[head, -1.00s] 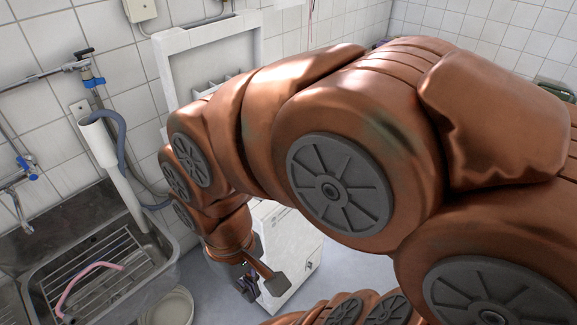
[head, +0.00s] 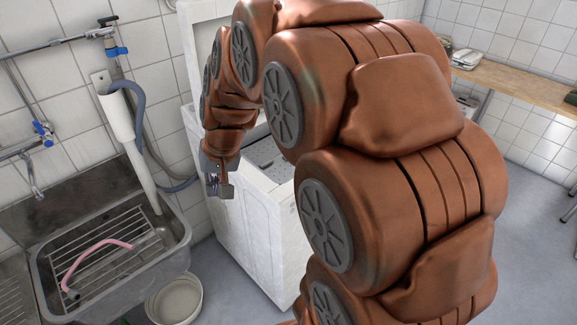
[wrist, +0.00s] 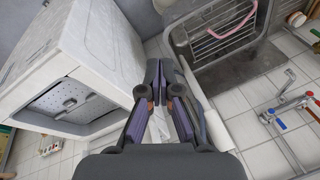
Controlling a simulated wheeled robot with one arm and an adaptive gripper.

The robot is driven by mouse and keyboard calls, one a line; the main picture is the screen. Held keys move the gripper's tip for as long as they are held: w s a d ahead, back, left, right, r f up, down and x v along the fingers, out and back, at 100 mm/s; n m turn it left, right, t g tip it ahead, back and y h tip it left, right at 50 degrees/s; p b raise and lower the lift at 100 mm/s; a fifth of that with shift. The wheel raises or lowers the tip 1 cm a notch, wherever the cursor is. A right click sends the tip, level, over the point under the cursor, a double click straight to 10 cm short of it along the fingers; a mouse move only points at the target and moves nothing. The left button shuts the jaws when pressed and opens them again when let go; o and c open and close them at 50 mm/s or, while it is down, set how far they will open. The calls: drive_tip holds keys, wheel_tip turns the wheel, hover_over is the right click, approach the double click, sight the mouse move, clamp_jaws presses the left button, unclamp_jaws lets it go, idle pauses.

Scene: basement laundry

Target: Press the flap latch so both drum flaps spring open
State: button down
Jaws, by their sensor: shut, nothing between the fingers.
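The white top-loading washing machine (head: 250,235) stands behind and right of my gripper, its lid (head: 200,55) raised against the wall. Part of its top opening with a grey drum surface (head: 266,156) shows past my arm. In the wrist view the machine (wrist: 98,45) lies at left, and grey perforated metal of the drum (wrist: 72,102) shows in its opening. I cannot make out the flap latch or the seam between the flaps. My gripper (head: 220,190) hangs at the machine's left, near the sink side; its fingers (wrist: 160,78) are together and empty, apart from the drum.
A steel sink (head: 110,250) with a wire rack and pink hose (head: 95,255) is at left. A white basin (head: 175,300) sits on the floor between sink and machine. A grey drain hose (head: 150,150) runs along the wall. A wooden counter (head: 520,85) is at far right.

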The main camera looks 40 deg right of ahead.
drive_tip(key=w+d+f+m+t+h+b, duration=0.1)
drive_tip(key=w+d+f+m+b, duration=0.15)
drive_tip(key=w+d, duration=0.4)
drive_tip(key=w+d+f+m+t+h+b, duration=0.1)
drive_tip(key=w+d+f+m+t+b, duration=0.15)
drive_tip(key=d, duration=0.75)
drive_tip(key=w+d+f+m+t+h+b, duration=0.1)
drive_tip(key=w+d+f+b, duration=0.15)
drive_tip(key=w+d, duration=0.4)
drive_tip(key=s+d+f+m+h+b, duration=0.1)
drive_tip(key=d+f+m+h+b, duration=0.1)
drive_tip(key=d, duration=1.2)
drive_tip(key=shift+s+d+m+t+h+b, duration=0.15)
drive_tip(key=shift+m+t+h+b, duration=0.2)
drive_tip(key=shift+m+b, duration=0.15)
drive_tip(key=shift+f, duration=0.1)
wheel_tip(320, 180, down, 7)
drive_tip(key=b, duration=0.5)
drive_tip(key=shift+b, duration=0.35)
drive_tip(key=shift+f+b, duration=0.45)
drive_tip(key=shift+f, duration=0.35)
drive_tip(key=shift+f, duration=0.2)
drive_tip(key=shift+f, duration=0.25)
